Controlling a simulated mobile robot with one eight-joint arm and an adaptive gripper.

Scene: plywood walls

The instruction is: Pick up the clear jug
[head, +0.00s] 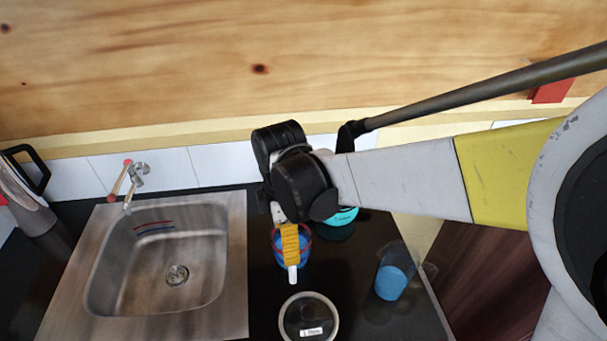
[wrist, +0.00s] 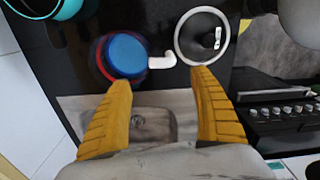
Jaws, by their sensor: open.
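A see-through container with a blue lower part (head: 393,280), which looks like the clear jug, stands on the dark counter right of my gripper in the head view. A faint clear shape, perhaps its handle, shows at its right. I cannot make it out in the wrist view. My gripper (wrist: 163,105) is open and empty, pointing down, its yellow fingers apart. In the head view it is over a blue round vessel with a red ring (head: 305,249), partly hidden by a finger. That vessel (wrist: 125,55) lies ahead of the fingertips in the wrist view, beside a small white piece (wrist: 162,62).
A round glass lid (head: 309,318) lies on the counter near the front; it also shows in the wrist view (wrist: 180,40). A teal bowl (head: 343,217) sits behind my gripper. A steel sink (head: 228,290) is at left. The plywood wall (head: 180,70) rises behind.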

